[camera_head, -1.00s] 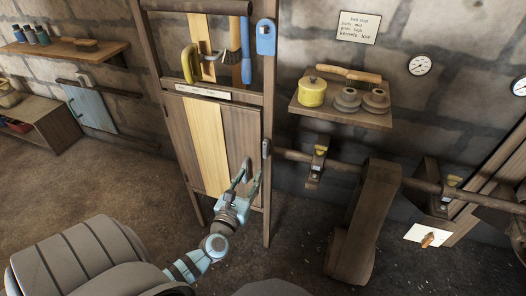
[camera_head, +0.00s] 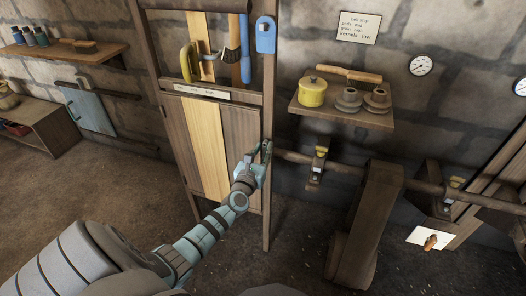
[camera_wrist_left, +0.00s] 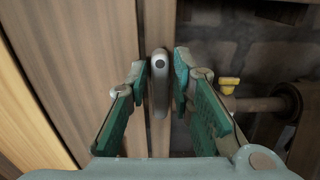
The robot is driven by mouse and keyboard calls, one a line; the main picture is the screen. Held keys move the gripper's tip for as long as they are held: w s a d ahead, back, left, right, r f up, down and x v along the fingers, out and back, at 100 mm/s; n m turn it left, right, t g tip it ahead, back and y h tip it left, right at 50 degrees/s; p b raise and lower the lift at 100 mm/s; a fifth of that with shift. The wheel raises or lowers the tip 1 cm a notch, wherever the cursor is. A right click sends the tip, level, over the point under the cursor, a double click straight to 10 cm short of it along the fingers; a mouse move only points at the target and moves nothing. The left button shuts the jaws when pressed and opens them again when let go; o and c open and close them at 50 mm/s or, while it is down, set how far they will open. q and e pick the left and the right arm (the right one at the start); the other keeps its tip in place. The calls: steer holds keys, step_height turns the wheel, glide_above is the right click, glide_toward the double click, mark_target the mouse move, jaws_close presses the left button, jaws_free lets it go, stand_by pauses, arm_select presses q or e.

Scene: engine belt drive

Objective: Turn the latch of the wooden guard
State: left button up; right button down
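The wooden guard (camera_head: 208,145) is a plank door with a pale middle board, and it looks closed in its frame in the head view. Its latch (camera_wrist_left: 160,75) is a small grey rounded bar with a dark pivot dot near the top. It stands upright at the guard's right edge in the left wrist view. My left gripper (camera_head: 262,152) is at that edge in the head view and mostly covers the latch there. In the left wrist view its teal fingers (camera_wrist_left: 161,72) are open, one on each side of the latch, with narrow gaps. My right gripper is not in view.
A wooden post (camera_head: 268,200) stands right beside the guard. To its right are a horizontal shaft (camera_head: 340,167) with a yellow-topped bearing and a large brown belt housing (camera_head: 366,215). A shelf (camera_head: 335,112) with a yellow pot hangs above. The floor in front is clear.

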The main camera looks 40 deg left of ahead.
arm_select(q)
jaws_close()
steer(key=shift+f+n, duration=0.1)
steer(key=shift+n, duration=0.3)
steer(key=n+b, duration=0.3)
steer(key=n, duration=0.2)
steer(key=a+f+n+b, duration=0.1)
steer(key=n+b, duration=0.2)
steer(key=n, duration=0.3)
steer(key=a+f+n+b, duration=0.1)
steer(key=n+b, duration=0.2)
steer(key=n, duration=0.3)
steer(key=shift+s, duration=0.35)
